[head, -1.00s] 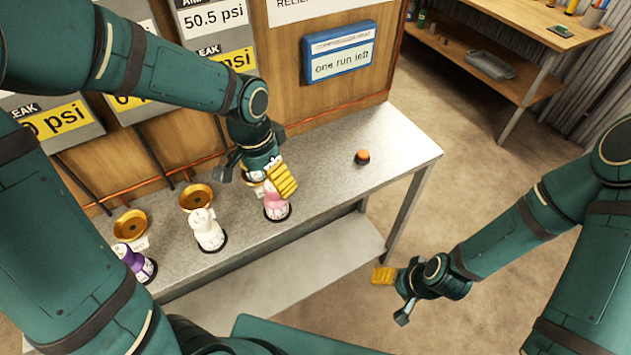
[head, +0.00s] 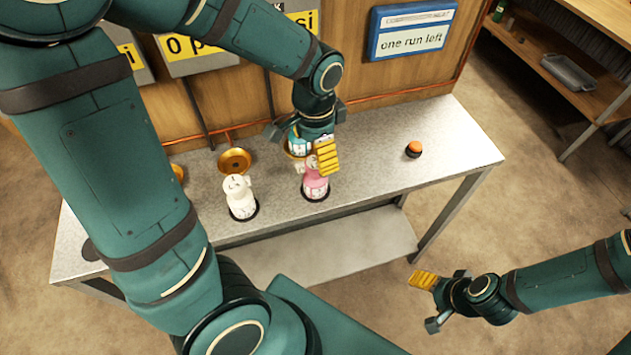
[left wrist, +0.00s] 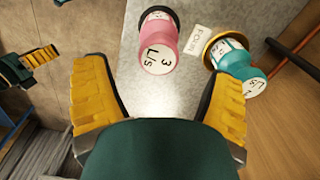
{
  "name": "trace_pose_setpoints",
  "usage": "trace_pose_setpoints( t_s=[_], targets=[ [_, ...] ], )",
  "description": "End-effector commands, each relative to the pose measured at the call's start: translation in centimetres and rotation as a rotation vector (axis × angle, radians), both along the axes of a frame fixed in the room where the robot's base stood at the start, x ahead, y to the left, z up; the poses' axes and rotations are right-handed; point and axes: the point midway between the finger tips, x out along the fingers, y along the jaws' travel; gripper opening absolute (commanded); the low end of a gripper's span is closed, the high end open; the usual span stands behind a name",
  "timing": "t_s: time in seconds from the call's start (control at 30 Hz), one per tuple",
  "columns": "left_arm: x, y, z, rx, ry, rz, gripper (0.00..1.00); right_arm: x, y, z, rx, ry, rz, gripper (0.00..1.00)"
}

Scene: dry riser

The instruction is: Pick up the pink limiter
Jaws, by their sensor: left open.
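The pink limiter (head: 316,184) stands on the bench in the head view, partly hidden behind my left gripper. In the left wrist view the pink limiter (left wrist: 158,42) lies ahead of the fingers, between their lines, its white end marked "3 L/s". My left gripper (head: 312,150) is open and empty just above and beside it; its yellow pads (left wrist: 160,100) are spread wide. A teal limiter (left wrist: 236,62) sits in a brass cup right of the pink one. My right gripper (head: 436,300) hangs low at the right, away from the bench; its fingers look apart.
A white limiter (head: 239,196) stands left of the pink one on the metal bench (head: 400,170). A brass cup (head: 234,161) is behind it. An orange-topped button (head: 414,149) is at the right. The wooden panel stands behind. The bench between the pink limiter and button is clear.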

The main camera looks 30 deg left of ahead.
Motion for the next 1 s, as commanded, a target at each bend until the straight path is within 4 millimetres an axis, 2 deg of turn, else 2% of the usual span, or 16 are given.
trace_pose_setpoints(
  t_s=[0.33,0.67,0.7,0.77,0.9,0.93,1.0],
  targets=[
    [-0.1,-0.2,-4.6,0.001,0.003,-0.001,0.84,0.3,0.0,-1.8,-0.001,-0.008,-0.002,0.69],
    [-0.1,-0.2,-5.1,0.001,0.001,0.000,0.84,0.4,-0.1,-1.8,-0.001,-0.010,-0.003,0.69],
    [-0.1,-0.2,-5.1,0.001,0.001,0.000,0.76,0.4,-0.1,-1.8,-0.001,-0.010,-0.003,0.69],
    [-0.1,-0.2,-5.1,0.001,0.001,0.000,0.55,0.4,-0.1,-1.8,-0.001,-0.010,-0.003,0.69],
    [-0.1,-0.2,-5.1,0.001,0.001,0.000,0.06,0.4,-0.1,-1.8,-0.001,-0.010,-0.003,0.69],
    [-0.1,-0.2,-5.1,0.001,0.001,0.000,0.01,0.4,-0.1,-1.8,-0.001,-0.010,-0.003,0.69],
    [0.0,-0.2,-5.0,0.000,0.000,0.000,0.01,0.4,-0.1,-1.8,-0.001,-0.010,-0.003,0.69]
  ],
)
